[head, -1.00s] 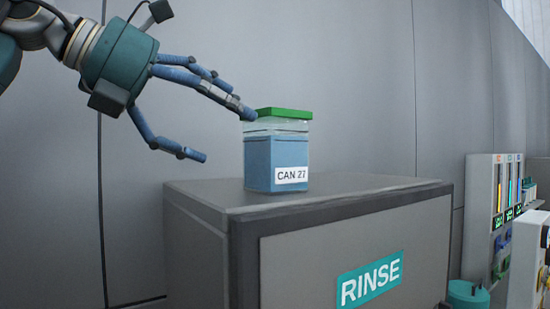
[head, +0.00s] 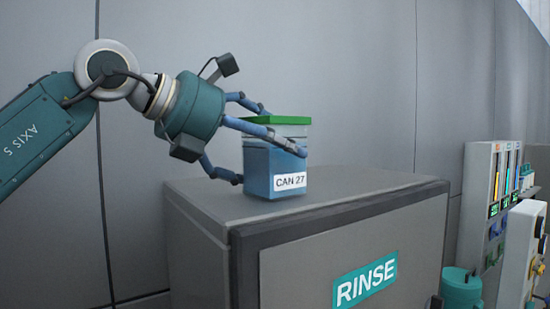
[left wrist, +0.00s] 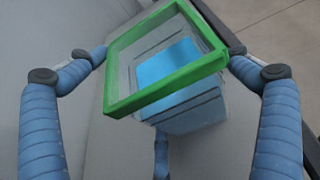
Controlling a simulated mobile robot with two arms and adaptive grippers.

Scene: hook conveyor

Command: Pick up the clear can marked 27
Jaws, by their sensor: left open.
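The clear can marked 27 (head: 270,172) stands upright on the grey RINSE cabinet (head: 425,187). It has a green rim, blue contents and a white "CAN 27" label. My left gripper (head: 268,155) is open with its blue fingers spread around the can. One finger crosses the can's front face, one is behind it, and one is low at its left side. In the left wrist view the can (left wrist: 185,110) sits between the open fingers, its green rim toward the camera. Whether any finger touches it is unclear. My right gripper is not in view.
A grey wall (head: 340,80) stands close behind the cabinet. At the right are a panel with coloured gauges (head: 497,190), a white unit (head: 522,250) and a teal container (head: 461,288). The cabinet top right of the can is clear.

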